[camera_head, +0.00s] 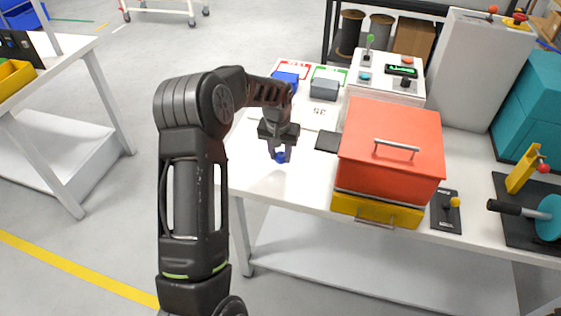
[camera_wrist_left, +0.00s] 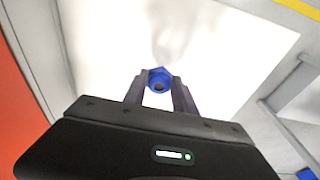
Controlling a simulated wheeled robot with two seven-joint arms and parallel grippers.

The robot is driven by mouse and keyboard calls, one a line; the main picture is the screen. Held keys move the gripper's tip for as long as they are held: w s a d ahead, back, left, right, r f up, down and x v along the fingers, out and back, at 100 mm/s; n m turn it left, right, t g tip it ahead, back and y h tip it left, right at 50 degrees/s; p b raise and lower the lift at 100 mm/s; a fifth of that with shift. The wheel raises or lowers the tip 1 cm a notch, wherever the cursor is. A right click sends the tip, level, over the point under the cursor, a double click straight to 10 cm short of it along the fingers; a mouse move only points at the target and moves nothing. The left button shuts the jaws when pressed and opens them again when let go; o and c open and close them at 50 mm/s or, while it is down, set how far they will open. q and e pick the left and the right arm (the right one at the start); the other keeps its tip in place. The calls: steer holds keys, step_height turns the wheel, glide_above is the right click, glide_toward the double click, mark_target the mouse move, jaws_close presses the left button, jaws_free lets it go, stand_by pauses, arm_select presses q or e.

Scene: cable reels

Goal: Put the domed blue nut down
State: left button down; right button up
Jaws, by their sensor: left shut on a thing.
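The domed blue nut (camera_head: 280,157) is between the fingertips of my left gripper (camera_head: 278,150), over the left part of the white table (camera_head: 262,182). The left wrist view shows the blue nut (camera_wrist_left: 159,80) with its dark hole facing the camera, and my left gripper's fingers (camera_wrist_left: 160,88) closed on either side of it. A faint shadow lies on the white surface near it. I cannot tell how far the nut is from the tabletop. My right gripper is not in view.
An orange-red box (camera_head: 390,150) with a yellow drawer (camera_head: 376,209) stands right of the gripper. Behind are a blue bin (camera_head: 290,70), a grey block (camera_head: 324,88), a white scale (camera_head: 318,114) and a control box (camera_head: 388,76). The table's left front corner is bare.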

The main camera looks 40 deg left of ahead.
mark_target(280, 157)
arm_select(q)
step_height(280, 157, down, 3)
steer(key=shift+r+p, duration=0.15)
steer(key=shift+p, duration=0.25)
steer(key=shift+f, duration=0.55)
steer(key=c, duration=1)
jaws_free()
steer(key=shift+f, duration=0.1)
